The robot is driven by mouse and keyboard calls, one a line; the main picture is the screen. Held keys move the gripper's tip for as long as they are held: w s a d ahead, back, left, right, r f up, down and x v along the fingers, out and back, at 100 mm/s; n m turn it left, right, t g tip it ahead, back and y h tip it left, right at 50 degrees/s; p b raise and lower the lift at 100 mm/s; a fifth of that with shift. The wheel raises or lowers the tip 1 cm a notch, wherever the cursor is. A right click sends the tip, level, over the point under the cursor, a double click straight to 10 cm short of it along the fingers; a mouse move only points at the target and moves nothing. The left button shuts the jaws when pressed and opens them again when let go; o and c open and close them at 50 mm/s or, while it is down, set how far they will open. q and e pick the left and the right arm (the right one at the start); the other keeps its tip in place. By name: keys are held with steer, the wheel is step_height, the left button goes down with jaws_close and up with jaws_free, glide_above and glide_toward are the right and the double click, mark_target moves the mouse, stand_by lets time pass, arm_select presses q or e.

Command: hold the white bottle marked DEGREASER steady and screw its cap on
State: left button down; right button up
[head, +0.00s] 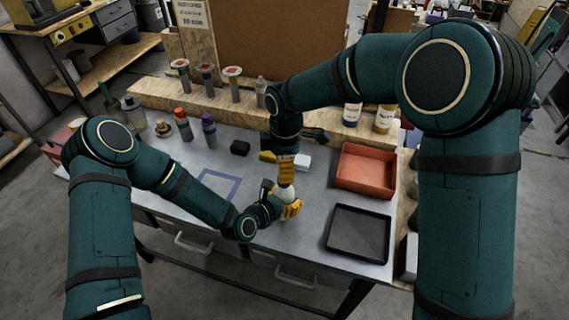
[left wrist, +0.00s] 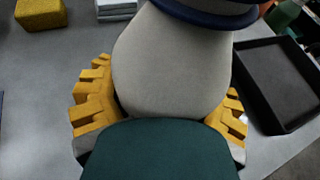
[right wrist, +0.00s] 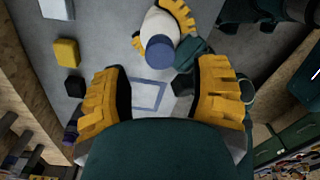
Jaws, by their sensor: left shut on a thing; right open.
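The white bottle (head: 285,192) stands near the table's front edge; it fills the upper middle of the left wrist view (left wrist: 170,62). No lettering on it is readable. A dark blue cap (right wrist: 160,48) sits at its top; whether its thread is engaged I cannot tell. My left gripper (head: 290,209) is shut around the bottle's body, with yellow fingers on both sides (left wrist: 165,112). My right gripper (head: 286,168) is above the bottle. In the right wrist view its yellow fingers are spread and empty (right wrist: 165,95), with the cap beyond them.
A red tray (head: 366,184) and a black tray (head: 331,243) lie to the right. A white block (head: 303,163), a yellow block (right wrist: 66,53) and a black block (head: 240,147) lie behind the bottle. A blue square outline (head: 234,190) marks clear tabletop to the left.

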mark_target(284, 197)
step_height(284, 197, up, 3)
steer(key=n, duration=0.4)
steer(key=shift+r, duration=0.2)
steer(key=shift+f, duration=4.05)
steer(key=shift+c, duration=0.4)
jaws_close()
steer(key=m, duration=0.6)
